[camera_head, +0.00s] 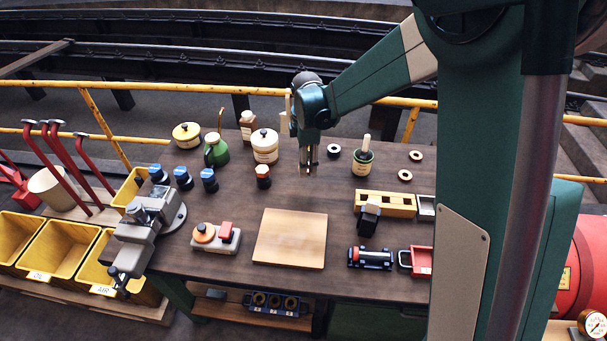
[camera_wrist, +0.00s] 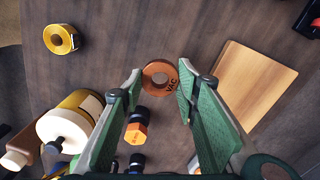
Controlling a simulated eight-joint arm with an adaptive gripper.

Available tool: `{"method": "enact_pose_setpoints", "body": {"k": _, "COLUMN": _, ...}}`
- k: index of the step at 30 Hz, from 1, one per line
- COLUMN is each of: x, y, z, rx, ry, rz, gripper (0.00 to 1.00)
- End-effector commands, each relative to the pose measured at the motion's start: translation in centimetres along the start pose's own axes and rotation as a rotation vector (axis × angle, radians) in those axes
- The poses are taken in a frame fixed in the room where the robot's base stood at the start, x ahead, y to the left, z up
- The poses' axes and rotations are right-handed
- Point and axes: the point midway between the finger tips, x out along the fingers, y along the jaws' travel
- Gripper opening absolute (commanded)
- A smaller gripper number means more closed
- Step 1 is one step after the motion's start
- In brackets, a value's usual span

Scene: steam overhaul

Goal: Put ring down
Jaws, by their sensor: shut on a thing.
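My gripper (camera_wrist: 162,84) is shut on this ring. In the head view my gripper (camera_head: 309,169) points down over the middle of the workbench (camera_head: 340,205), behind the wooden board. The ring is too small and covered there to make out clearly. I cannot tell whether it touches the bench top.
The flat wooden board (camera_head: 290,238) lies in front of my gripper. An orange-topped fitting (camera_head: 263,176) and a white pot (camera_head: 265,146) stand close on the left. A green pot with a brush (camera_head: 363,161) stands right. Bare bench surrounds the spot below my gripper.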

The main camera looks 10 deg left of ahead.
Motion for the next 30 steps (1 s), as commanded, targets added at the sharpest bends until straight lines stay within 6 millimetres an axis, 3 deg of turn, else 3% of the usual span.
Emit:
{"method": "enact_pose_setpoints", "body": {"k": 5, "x": -0.2, "y": -0.9, "z": -0.9, "rx": -0.005, "ry": 0.000, "rz": 0.000, "gripper": 0.16}}
{"method": "enact_pose_setpoints", "body": {"k": 11, "x": -0.7, "y": -3.7, "z": -3.4, "rx": -0.017, "ry": 0.000, "rz": 0.000, "gripper": 0.16}}
{"method": "enact_pose_setpoints", "body": {"k": 21, "x": -1.7, "y": -12.4, "z": -9.3, "rx": -0.047, "ry": 0.000, "rz": 0.000, "gripper": 0.16}}
{"method": "enact_pose_setpoints", "body": {"k": 30, "x": -2.1, "y": -19.2, "z": -12.4, "rx": -0.068, "ry": 0.000, "rz": 0.000, "gripper": 0.16}}
